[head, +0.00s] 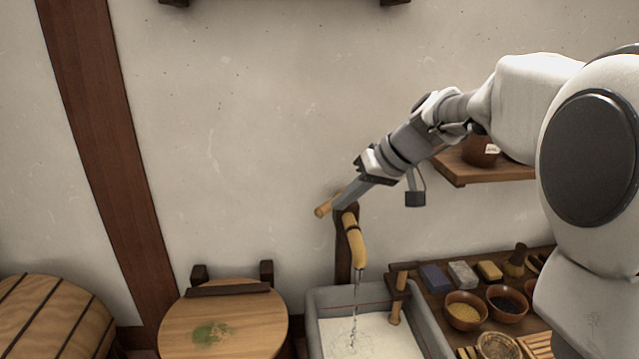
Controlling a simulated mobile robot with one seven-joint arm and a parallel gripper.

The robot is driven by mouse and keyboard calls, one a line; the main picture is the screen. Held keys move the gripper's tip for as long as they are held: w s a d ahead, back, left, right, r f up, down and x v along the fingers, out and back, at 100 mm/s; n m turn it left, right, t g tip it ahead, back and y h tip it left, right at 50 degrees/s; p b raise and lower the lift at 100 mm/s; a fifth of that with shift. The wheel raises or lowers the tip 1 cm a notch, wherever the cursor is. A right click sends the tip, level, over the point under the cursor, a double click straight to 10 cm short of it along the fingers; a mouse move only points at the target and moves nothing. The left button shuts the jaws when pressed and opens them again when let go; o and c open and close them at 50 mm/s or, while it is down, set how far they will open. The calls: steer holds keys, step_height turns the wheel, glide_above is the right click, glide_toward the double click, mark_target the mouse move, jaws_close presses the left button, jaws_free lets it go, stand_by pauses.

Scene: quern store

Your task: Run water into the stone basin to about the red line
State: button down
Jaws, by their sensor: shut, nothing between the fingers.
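The grey stone basin (428,335) stands at the bottom centre, its near part cut off by the frame. A thin red line (372,303) shows along its inner back wall. Water (355,310) runs in a thin stream from the yellow bamboo spout (354,245) into the basin. The water surface looks pale and rippled and lies a little below the red line. A dark wooden post (343,260) carries the spout and a light wooden handle (323,209). My gripper (343,202) is shut and empty, with its tips right by the handle; I cannot tell whether they touch.
A round wooden lid with a green stain (250,325) is left of the basin. A wooden bracket (400,278) stands at the basin's right rim. A shelf (465,172) and a bench with bowls (464,312) lie to the right, partly behind my arm.

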steer(key=w+a+n+p, duration=0.15)
steer(key=w+n, duration=0.45)
steer(key=w, duration=0.7)
steer(key=w+p+x, duration=0.1)
steer(key=p+x, duration=0.1)
steer(key=x, duration=0.8)
steer(key=shift+n+t, duration=0.3)
steer(key=shift+t, duration=0.1)
steer(key=shift+s+d+f, duration=0.15)
steer(key=shift+s+d, duration=1.15)
steer(key=shift+d, duration=0.3)
steer(key=shift+b, duration=0.3)
